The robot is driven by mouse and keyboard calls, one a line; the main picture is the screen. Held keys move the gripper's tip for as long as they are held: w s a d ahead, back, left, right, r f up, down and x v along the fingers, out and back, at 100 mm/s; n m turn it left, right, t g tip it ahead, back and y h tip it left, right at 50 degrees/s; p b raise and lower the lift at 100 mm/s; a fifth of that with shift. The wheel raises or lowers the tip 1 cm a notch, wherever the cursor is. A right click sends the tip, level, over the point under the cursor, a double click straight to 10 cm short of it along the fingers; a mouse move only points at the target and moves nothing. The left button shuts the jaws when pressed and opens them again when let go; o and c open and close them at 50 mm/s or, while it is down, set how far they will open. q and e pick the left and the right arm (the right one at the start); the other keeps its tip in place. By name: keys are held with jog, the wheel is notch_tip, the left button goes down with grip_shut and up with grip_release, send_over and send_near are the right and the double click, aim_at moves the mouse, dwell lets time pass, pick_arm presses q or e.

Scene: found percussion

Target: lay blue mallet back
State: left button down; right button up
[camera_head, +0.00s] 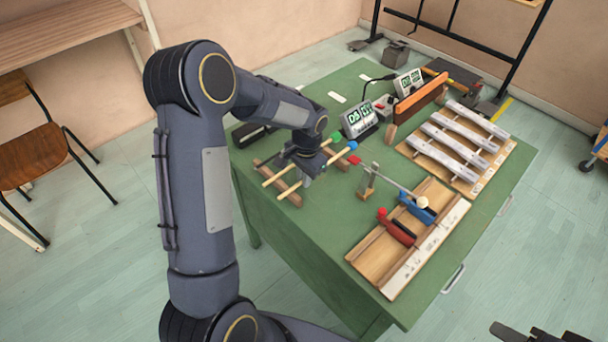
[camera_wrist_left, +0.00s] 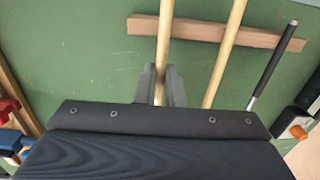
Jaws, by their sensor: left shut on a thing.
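The blue mallet has a pale wooden stick and a blue head (camera_head: 352,145). My left gripper (camera_head: 306,178) is over the wooden rack (camera_head: 290,194) at the table's left side, shut on the blue mallet's stick. In the left wrist view, my left gripper (camera_wrist_left: 161,88) has its two fingers on either side of this stick (camera_wrist_left: 165,35), which passes over a rack rail (camera_wrist_left: 200,29). I cannot tell whether it touches the rail. A second stick (camera_wrist_left: 228,50), apparently the green-headed mallet's (camera_head: 337,137), lies beside it. The mallet heads are outside the wrist view.
The green table (camera_head: 310,240) also holds a small wooden stand (camera_head: 367,182), a wooden board with red and blue pieces (camera_head: 400,232), metal bars (camera_head: 450,147) and digital displays (camera_head: 358,118). Dark parts at the bottom right edge may be my right gripper (camera_head: 540,335).

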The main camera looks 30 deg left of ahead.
pick_arm(q)
jog(key=shift+f, duration=0.35)
dwell(0.4)
jog(key=c, duration=1.5)
grip_release()
jog(key=shift+o, duration=0.2)
notch_tip(320, 180, up, 7)
jog(key=shift+w+d+r, duration=0.1)
jog(key=shift+d+r, duration=0.05)
jog(key=shift+r, duration=0.25)
